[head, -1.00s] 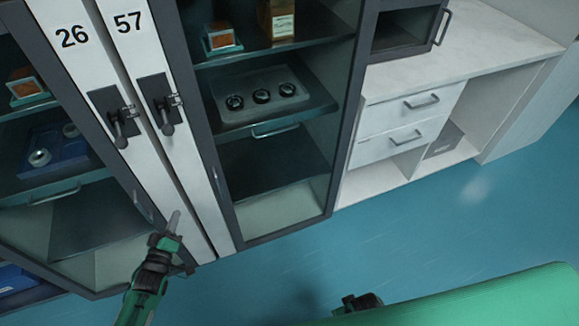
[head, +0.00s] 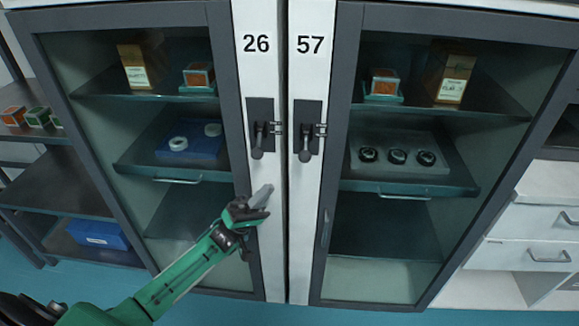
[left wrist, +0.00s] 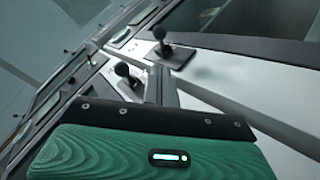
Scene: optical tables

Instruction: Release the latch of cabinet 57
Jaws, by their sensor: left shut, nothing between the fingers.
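Cabinet 57 (head: 339,75) is the right one of two dark-framed glass cabinets, and its door is shut. Its latch (head: 307,135) is a dark plate with a lever handle hanging down, on the white strip under the number 57. My left gripper (head: 263,195) is shut and empty. In the head view it appears below the latches, nearer the 26 side, and apart from both handles. The left wrist view shows two dark latch handles with round knobs beyond the gripper; I cannot tell which is cabinet 57's. My right gripper is out of view.
Cabinet 26 (head: 228,75) adjoins on the left, with a similar latch (head: 261,135) close beside. Both cabinets hold boxes and trays behind glass. Open shelves (head: 55,178) stand at far left, white drawers (head: 530,219) at right. Blue floor shows below.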

